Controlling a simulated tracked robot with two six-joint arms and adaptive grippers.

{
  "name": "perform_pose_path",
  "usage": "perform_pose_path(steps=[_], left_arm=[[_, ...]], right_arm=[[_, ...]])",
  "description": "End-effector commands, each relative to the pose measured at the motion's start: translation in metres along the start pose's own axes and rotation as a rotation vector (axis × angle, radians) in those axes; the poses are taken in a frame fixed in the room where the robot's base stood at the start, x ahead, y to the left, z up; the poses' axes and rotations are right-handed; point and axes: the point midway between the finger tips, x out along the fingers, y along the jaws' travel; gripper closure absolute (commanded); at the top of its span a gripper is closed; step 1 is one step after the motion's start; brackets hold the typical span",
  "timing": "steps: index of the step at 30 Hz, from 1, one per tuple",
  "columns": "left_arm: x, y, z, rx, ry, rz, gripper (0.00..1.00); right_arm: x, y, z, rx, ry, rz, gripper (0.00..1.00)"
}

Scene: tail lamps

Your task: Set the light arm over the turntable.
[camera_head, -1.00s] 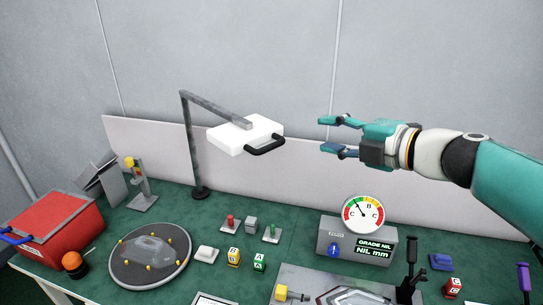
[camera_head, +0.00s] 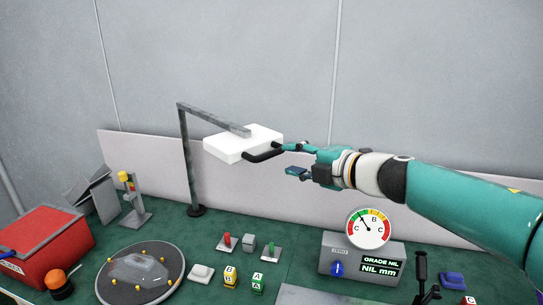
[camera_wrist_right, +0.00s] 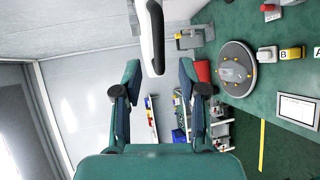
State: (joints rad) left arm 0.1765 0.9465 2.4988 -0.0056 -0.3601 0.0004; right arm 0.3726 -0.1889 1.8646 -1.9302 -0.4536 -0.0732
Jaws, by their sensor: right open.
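The light arm (camera_head: 183,150) is a grey post with a boom, standing at the back of the green bench. Its white lamp head (camera_head: 228,146) carries a black handle (camera_head: 262,155) on its near right side. The turntable (camera_head: 113,284), a grey disc with yellow pegs and a clear lens on it, lies at front left; it also shows in the right wrist view (camera_wrist_right: 237,88). My right gripper (camera_head: 287,160) is open at the handle's right end, the upper finger close to it; contact is unclear. In the right wrist view the handle (camera_wrist_right: 157,40) is ahead, between the fingertips. My left gripper is not seen.
A red box (camera_head: 45,238) and an orange-topped button (camera_head: 56,280) stand at far left. A gauge box (camera_head: 350,262) stands at right under my right arm. Small blocks and switches sit mid-bench. A low pale panel (camera_head: 290,195) runs along the back.

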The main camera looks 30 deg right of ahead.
Motion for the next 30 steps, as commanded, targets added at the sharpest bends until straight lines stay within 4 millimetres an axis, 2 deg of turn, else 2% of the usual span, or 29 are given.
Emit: perform_pose_path(steps=[1, 6, 12, 18, 25, 30], left_arm=[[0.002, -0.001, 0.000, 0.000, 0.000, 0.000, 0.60], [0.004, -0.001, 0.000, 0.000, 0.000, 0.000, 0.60], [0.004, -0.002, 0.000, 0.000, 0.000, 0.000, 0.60], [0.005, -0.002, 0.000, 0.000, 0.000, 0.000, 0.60], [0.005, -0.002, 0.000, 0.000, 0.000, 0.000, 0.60], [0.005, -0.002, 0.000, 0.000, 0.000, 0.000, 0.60]], right_arm=[[0.013, -0.001, -0.001, 0.000, 0.005, 0.000, 0.59], [0.046, -0.001, -0.001, 0.001, 0.003, 0.000, 0.59], [0.071, 0.000, -0.001, 0.000, 0.002, 0.000, 0.59], [0.080, 0.001, -0.001, -0.001, 0.001, 0.001, 0.59], [0.080, 0.001, -0.001, -0.001, 0.001, 0.001, 0.59], [0.080, 0.001, -0.001, -0.001, 0.002, 0.001, 0.87]])
